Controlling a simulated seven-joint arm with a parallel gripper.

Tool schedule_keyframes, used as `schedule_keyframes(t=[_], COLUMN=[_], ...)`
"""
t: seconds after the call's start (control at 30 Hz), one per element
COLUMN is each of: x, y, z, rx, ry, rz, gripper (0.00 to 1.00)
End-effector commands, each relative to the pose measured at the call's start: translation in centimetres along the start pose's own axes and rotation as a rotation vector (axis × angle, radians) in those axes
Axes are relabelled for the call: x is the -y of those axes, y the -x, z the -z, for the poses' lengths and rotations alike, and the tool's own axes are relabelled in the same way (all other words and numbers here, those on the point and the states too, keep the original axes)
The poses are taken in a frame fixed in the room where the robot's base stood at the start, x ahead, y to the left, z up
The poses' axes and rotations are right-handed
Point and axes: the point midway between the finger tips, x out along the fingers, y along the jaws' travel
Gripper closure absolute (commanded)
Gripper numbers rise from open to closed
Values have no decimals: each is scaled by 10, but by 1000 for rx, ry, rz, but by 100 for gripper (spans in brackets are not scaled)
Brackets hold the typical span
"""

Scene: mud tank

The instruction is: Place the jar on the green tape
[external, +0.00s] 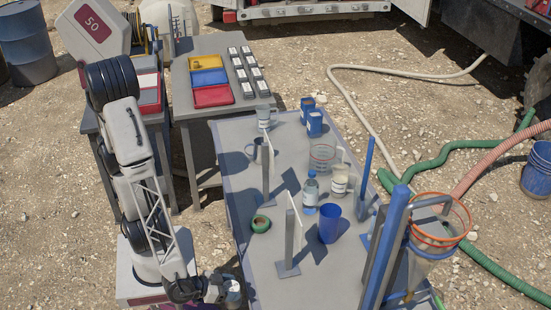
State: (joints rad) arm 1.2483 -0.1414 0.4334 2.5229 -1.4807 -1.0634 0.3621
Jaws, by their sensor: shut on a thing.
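My gripper (222,289) is low in the picture, left of the long grey table's near part. It is shut on a small greyish jar (233,294), partly hidden by the gripper and close to the bottom edge of the picture. The green tape (261,224) is a roll lying flat near the table's left edge. My gripper and the jar are below and left of the tape in the picture, apart from it.
The grey table (235,185) also holds upright posts with white plates (291,215), a blue cup (329,223), a bottle (310,190), a clear beaker (322,158) and blue cans (315,123). A funnel on a stand (437,225) rises at the right.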

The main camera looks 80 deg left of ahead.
Motion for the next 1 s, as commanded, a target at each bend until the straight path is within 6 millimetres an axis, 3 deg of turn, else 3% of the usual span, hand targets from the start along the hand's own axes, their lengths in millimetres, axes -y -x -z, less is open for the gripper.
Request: schedule_keyframes(t=[1.0], x=[119], y=[-57], z=[55], rx=[-1], ry=[209], rz=[430], gripper=[84])
